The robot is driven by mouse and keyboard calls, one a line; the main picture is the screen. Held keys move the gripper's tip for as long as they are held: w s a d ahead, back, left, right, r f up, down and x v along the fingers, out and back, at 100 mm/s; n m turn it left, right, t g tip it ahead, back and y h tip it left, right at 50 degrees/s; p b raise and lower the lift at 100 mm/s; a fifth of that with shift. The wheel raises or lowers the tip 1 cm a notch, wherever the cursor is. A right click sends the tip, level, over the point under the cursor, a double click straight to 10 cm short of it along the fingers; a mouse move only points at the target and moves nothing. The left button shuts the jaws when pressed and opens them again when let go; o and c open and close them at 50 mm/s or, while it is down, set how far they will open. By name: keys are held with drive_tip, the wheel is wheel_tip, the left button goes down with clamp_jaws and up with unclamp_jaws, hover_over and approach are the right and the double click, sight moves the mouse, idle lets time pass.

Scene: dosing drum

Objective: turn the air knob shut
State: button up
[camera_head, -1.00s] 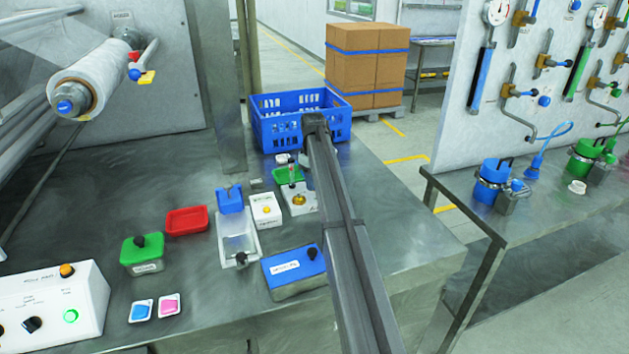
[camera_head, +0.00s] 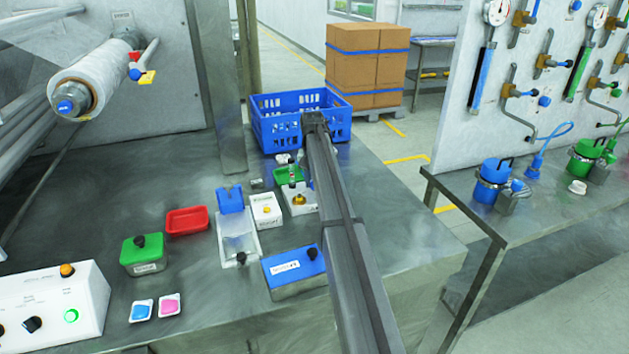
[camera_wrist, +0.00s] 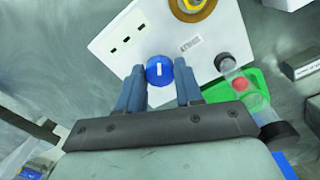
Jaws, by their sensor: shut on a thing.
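The air knob (camera_wrist: 159,70) is a round blue knob with a white pointer line, on a white plate (camera_wrist: 130,35) in the wrist view. My gripper (camera_wrist: 160,84) has one finger on each side of the knob and is shut on it. The pointer line runs nearly straight up in the wrist view. In the head view the white plate (camera_head: 300,202) is partly covered by my arm, and the knob and fingertips are hidden.
A clear tube (camera_wrist: 244,83) with a black cap and a red piece inside lies close right of the fingers, by a green tray (camera_wrist: 222,92). A brass ring (camera_wrist: 193,7) is on the plate. A blue crate (camera_head: 270,128) stands behind; a blue-lidded box (camera_head: 295,268) stands in front.

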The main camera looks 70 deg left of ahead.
drive_tip(key=m, duration=0.4)
drive_tip(key=shift+m, duration=2.5)
drive_tip(key=o, duration=1)
drive_tip(key=shift+o, duration=0.2)
wheel_tip(320, 180, up, 14)
drive_tip(key=shift+a, duration=0.25)
drive_tip(key=shift+f, duration=0.1)
